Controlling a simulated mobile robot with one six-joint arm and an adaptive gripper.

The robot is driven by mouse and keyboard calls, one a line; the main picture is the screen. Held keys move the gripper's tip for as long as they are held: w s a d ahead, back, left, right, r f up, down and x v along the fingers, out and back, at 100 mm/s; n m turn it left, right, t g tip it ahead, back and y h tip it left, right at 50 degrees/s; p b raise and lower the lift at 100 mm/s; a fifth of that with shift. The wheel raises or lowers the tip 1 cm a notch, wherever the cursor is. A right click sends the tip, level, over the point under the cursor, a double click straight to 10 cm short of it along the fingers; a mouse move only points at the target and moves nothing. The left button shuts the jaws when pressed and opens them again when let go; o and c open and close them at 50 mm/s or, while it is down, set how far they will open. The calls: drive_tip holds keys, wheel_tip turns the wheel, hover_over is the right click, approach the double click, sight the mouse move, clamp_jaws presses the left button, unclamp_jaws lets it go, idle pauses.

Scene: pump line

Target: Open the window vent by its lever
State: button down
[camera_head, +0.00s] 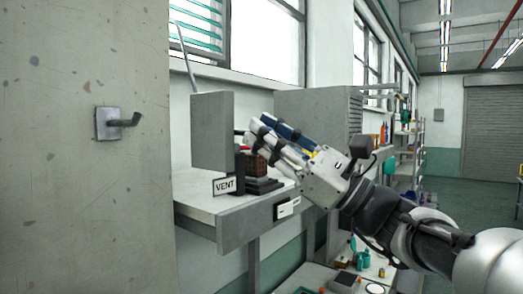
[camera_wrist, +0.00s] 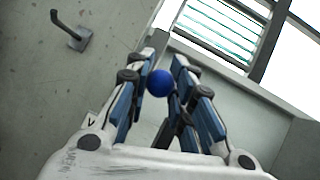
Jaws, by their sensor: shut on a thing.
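The window vent (camera_head: 200,28) is a set of pale green glass slats at the top left of the head view; it also shows in the wrist view (camera_wrist: 225,32). A small sign reading VENT (camera_head: 225,186) stands on the front of the grey bench below it. My gripper (camera_head: 258,133) reaches in over this bench from the right. In the wrist view, a round blue lever knob (camera_wrist: 160,83) sits between my two fingers, which are shut on it. The lever's shaft is hidden behind the knob and fingers. I cannot tell how far the slats are tilted.
A grey upright panel (camera_head: 212,132) stands on the bench (camera_head: 240,212) just left of my fingers. A concrete wall with a metal hook (camera_head: 115,123) fills the left. A grey louvred cabinet (camera_head: 315,105) stands behind my gripper. The floor at right is open.

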wheel_tip(320, 180, down, 7)
drive_tip(key=w+a+b, duration=0.1)
drive_tip(key=b, duration=0.2)
drive_tip(key=shift+w+a, duration=0.25)
drive_tip(key=shift+a, duration=0.15)
idle(0.3)
drive_tip(key=c, duration=1.9)
unclamp_jaws()
drive_tip(key=o, duration=0.4)
drive_tip(key=shift+s, duration=0.15)
drive_tip(key=shift+o, duration=0.5)
drive_tip(key=shift+w, duration=0.25)
drive_tip(key=v, duration=1.2)
